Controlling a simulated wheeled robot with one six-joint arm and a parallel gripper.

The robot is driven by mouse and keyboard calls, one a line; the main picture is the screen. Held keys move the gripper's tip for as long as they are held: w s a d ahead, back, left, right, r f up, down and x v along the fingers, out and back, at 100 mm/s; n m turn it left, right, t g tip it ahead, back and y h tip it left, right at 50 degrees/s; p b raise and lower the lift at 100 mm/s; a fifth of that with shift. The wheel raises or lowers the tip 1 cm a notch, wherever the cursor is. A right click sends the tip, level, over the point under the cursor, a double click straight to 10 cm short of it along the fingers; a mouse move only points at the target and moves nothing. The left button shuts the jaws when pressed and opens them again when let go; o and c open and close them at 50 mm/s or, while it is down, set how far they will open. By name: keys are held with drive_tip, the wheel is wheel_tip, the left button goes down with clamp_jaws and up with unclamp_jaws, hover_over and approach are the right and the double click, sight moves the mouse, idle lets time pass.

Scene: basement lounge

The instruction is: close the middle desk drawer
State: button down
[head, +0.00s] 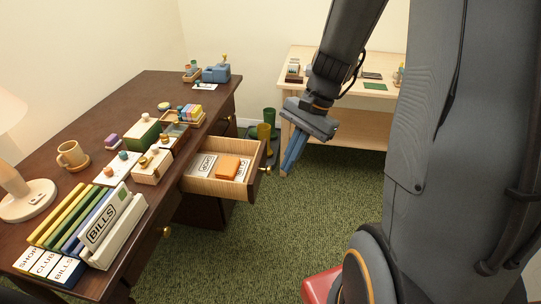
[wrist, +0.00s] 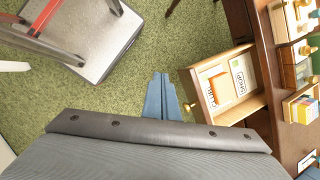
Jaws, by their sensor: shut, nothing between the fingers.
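The dark wooden desk (head: 105,125) stands on the left in the head view. Its middle drawer (head: 247,178) is pulled out, with light wood sides and a round brass knob (head: 268,170) on its front. White items and an orange block (head: 228,167) lie inside it. My gripper (head: 286,172) has its blue fingers shut and empty, pointing down just right of the drawer front. In the wrist view the shut fingers (wrist: 161,78) are left of the open drawer (wrist: 222,88), close to its knob (wrist: 188,106). I cannot tell whether they touch it.
The desktop holds a lamp (head: 25,195), a mug (head: 72,155), a BILLS file holder (head: 112,228) and several small boxes. A light wood table (head: 345,93) stands behind. Green boots (head: 268,120) are by the wall. Green carpet in front of the drawer is clear.

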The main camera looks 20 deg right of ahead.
drive_tip(key=w+d+f+m+t+y+b, duration=0.1)
drive_tip(key=w+d+f+m+t+y, duration=0.15)
drive_tip(key=w+d+m, duration=0.35)
drive_tip(key=w+d+f+m+t+y+b, duration=0.1)
drive_tip(key=w+d+f+m+t+b, duration=0.15)
drive_tip(key=w+d+m, duration=0.4)
drive_tip(key=p, duration=0.1)
approach(263, 154)
drive_tip(key=f, duration=0.1)
drive_tip(key=w+a+f, duration=0.1)
drive_tip(key=f, duration=0.1)
drive_tip(key=a+f, duration=0.1)
drive_tip(key=shift+w+a+f, duration=0.1)
drive_tip(key=shift+w+f, duration=0.1)
drive_tip(key=shift+w, duration=0.2)
drive_tip(key=shift+w+a, duration=0.3)
drive_tip(key=shift+a, duration=0.1)
